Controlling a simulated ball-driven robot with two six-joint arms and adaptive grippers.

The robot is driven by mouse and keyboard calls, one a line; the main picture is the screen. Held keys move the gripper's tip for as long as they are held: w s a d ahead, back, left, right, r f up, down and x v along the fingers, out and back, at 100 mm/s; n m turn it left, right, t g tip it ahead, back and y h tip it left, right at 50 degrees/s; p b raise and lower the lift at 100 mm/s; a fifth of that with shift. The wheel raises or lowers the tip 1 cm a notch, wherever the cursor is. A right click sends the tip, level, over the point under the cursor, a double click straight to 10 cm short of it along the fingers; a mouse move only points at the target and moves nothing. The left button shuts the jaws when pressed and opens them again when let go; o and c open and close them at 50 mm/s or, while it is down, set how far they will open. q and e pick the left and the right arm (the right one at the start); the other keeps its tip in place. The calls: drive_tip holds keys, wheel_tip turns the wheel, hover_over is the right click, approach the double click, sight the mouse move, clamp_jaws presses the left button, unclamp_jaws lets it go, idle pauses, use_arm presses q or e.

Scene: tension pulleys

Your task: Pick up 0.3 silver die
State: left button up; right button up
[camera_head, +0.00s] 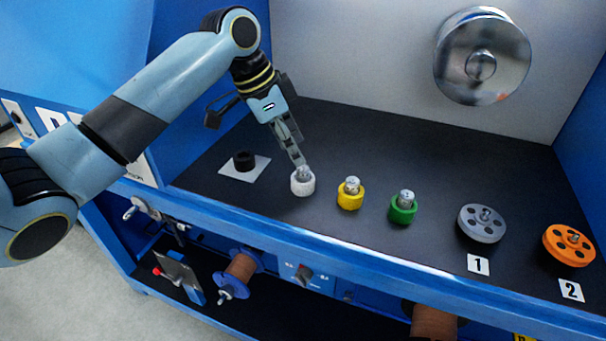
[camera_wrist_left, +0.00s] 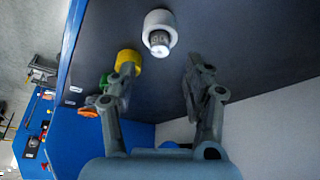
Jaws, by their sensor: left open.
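Three small silver dies stand upright in coloured ring holders on the dark bench top. One die (camera_head: 304,173) is in the white holder (camera_head: 302,188), one die (camera_head: 351,185) is in the yellow holder (camera_head: 350,201), and one die (camera_head: 406,197) is in the green holder (camera_head: 403,214). I cannot read a 0.3 mark on any of them. My left gripper (camera_head: 297,159) is right above the white holder's die. In the left wrist view, its open fingers (camera_wrist_left: 160,66) have empty space between them, and the die (camera_wrist_left: 159,39) in the white holder (camera_wrist_left: 159,20) lies beyond the tips.
A black piece (camera_head: 244,160) sits on a white square at the left. A grey pulley (camera_head: 482,223) and an orange pulley (camera_head: 569,245) lie at the right by labels 1 and 2. A large metal wheel (camera_head: 482,57) is on the back wall. A blue edge borders the bench.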

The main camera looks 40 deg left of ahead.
sight(301, 167)
use_arm(q)
drive_tip(key=x, duration=0.5)
drive_tip(key=shift+s+a+f, duration=0.15)
clamp_jaws()
